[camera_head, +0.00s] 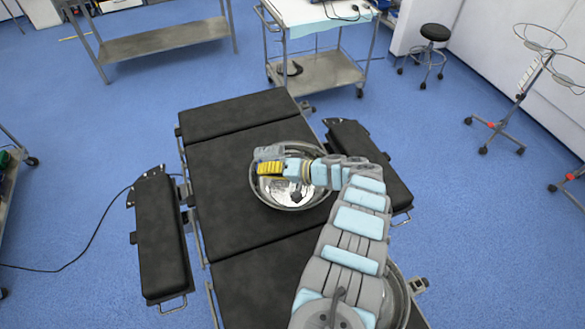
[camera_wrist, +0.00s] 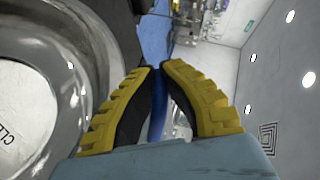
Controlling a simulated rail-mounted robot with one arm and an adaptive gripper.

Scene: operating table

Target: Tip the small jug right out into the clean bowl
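The steel bowl (camera_head: 259,193) stands on the middle black pad of the operating table, under my gripper. In the wrist view, a bowl (camera_wrist: 88,70) fills the left side; a white label in it shows letters that start like "CLE". My gripper (camera_head: 259,168) points left above the bowl in the head view. In the wrist view, the yellow fingertips (camera_wrist: 159,66) are close together, with a narrow dark blue strip between them. A small grey shape (camera_head: 268,152) shows beside the fingers; I cannot tell whether it is the jug. No jug is clearly identifiable elsewhere.
A second steel bowl (camera_head: 400,297) is partly hidden behind my arm at the lower right. Black arm pads (camera_head: 160,235) flank the table. Two steel carts (camera_head: 165,42) (camera_head: 318,72) and a stool (camera_head: 434,33) stand farther back. The far table pad (camera_head: 235,112) is clear.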

